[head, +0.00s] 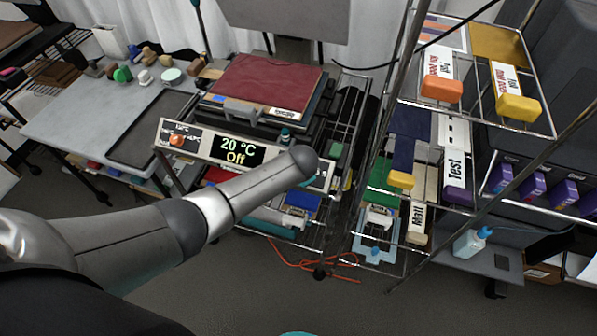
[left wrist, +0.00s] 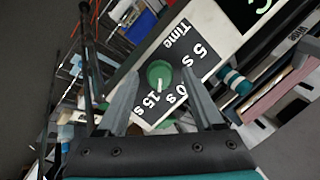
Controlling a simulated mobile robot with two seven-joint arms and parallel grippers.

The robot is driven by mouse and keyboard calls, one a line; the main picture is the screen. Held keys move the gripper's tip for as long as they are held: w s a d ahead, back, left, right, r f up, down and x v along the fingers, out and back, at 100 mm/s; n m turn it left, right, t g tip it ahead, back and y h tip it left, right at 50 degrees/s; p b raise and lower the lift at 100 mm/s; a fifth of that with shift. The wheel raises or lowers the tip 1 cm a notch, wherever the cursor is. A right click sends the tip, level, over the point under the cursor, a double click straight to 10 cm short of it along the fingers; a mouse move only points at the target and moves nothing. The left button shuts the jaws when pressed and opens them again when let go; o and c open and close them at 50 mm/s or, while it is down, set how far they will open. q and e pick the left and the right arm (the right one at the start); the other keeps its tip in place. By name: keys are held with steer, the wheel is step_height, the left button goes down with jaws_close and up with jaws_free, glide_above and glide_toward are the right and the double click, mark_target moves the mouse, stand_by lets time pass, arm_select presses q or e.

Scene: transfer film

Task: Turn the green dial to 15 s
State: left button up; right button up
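The green dial (left wrist: 158,72) shows in the left wrist view on a black panel (left wrist: 147,112) marked Time, with 5 s, a partly hidden 10 s and 15 s. Its white pointer points down in that picture, toward the 10 s and 15 s side; I cannot tell which mark exactly. My left gripper (left wrist: 162,80) is open, with one finger on each side of the dial and gaps to it. In the head view my left arm hides the dial and this gripper. My right gripper is in neither view.
The press front (head: 206,147) carries an orange dial (head: 178,140) and a display (head: 236,150) reading 20 °C, Off. A dark red cloth (head: 262,84) lies on the press. A wire rack (head: 470,100) stands to the right, a grey table (head: 75,125) to the left.

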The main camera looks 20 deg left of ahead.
arm_select(q)
steer(key=p+v, duration=0.3)
steer(key=v, duration=1.2)
steer(key=shift+p, duration=0.35)
steer(key=shift+s, duration=0.1)
